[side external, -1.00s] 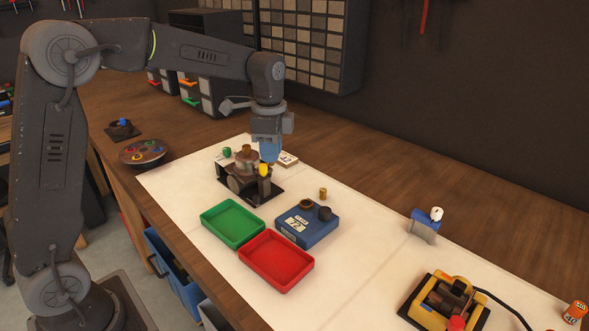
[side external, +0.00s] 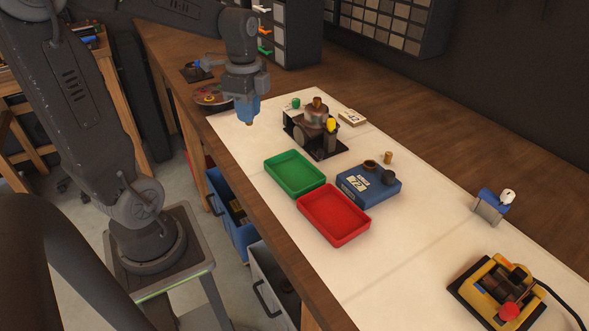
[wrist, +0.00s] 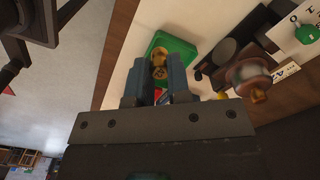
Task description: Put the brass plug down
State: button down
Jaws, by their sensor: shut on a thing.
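My gripper (side external: 248,114) is shut on the brass plug (wrist: 159,72), whose gold-coloured end shows between the two fingertips in the wrist view. In the side view only a small tip of the plug (side external: 249,123) shows below the blue fingers; the rest is hidden by them. The gripper hangs near the left end of the white mat (side external: 235,142), left of the dark machine (side external: 315,130). A green tray (side external: 294,173) and a red tray (side external: 333,215) stand on the mat, and both look empty in the side view.
A blue box (side external: 368,187) with two dark round pieces on top stands right of the trays. A small brass cylinder (side external: 388,157) stands behind it. A blue stand (side external: 491,206) and a yellow machine (side external: 498,291) are farther right. The mat's middle right is clear.

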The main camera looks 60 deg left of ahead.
send_over(295, 176)
notch_tip(295, 176, down, 6)
jog(key=shift+a+f, duration=0.15)
jog(key=shift+f, duration=2.1)
jog(key=shift+f, duration=0.1)
jog(key=c, duration=1.1)
grip_release()
